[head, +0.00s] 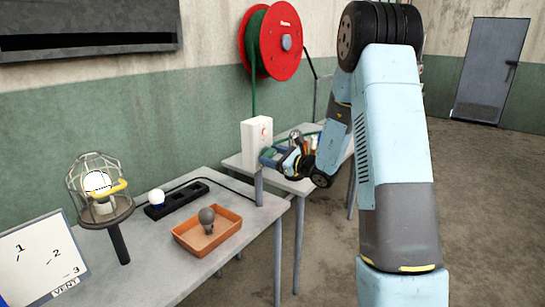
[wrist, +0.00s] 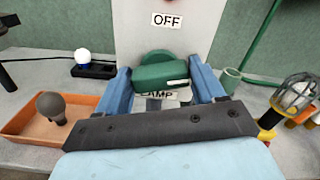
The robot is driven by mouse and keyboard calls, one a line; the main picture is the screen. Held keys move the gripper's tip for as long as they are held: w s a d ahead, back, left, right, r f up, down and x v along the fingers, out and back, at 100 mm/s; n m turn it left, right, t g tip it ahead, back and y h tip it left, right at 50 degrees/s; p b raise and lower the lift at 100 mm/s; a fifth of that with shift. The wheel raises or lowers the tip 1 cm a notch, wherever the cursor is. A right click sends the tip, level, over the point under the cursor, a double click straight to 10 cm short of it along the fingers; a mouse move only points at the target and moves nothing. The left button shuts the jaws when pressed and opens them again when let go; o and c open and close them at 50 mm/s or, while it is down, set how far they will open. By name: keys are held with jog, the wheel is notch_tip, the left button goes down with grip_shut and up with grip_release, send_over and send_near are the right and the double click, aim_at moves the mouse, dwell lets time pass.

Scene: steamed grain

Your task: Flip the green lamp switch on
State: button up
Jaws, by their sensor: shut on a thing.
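The green lamp switch (wrist: 160,74) is a rotary knob on a white box (wrist: 185,30), with an OFF label (wrist: 167,20) above it and a partly hidden LAMP label (wrist: 158,94) below. Its handle lies roughly sideways, with a pale mark at its right end. My gripper (wrist: 162,86) is shut on the knob, one blue finger on each side. In the head view the white box (head: 256,140) stands at the table corner, and my gripper (head: 272,157) reaches its right side; the knob is mostly hidden there.
A caged lamp (head: 100,188) with a bright white bulb stands on the near table. An orange tray (head: 180,238) holds a grey bulb (head: 207,219). A black power strip (head: 178,200) lies behind it. A second caged lamp (wrist: 296,92) is at right in the wrist view. A red hose reel (head: 272,42) hangs above.

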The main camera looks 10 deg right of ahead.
jog(key=shift+m, duration=1.9)
jog(key=o, duration=1)
jog(key=shift+c, duration=0.2)
jog(key=v, duration=1.3)
jog(key=shift+s+d, duration=0.2)
jog(key=shift+d, duration=0.1)
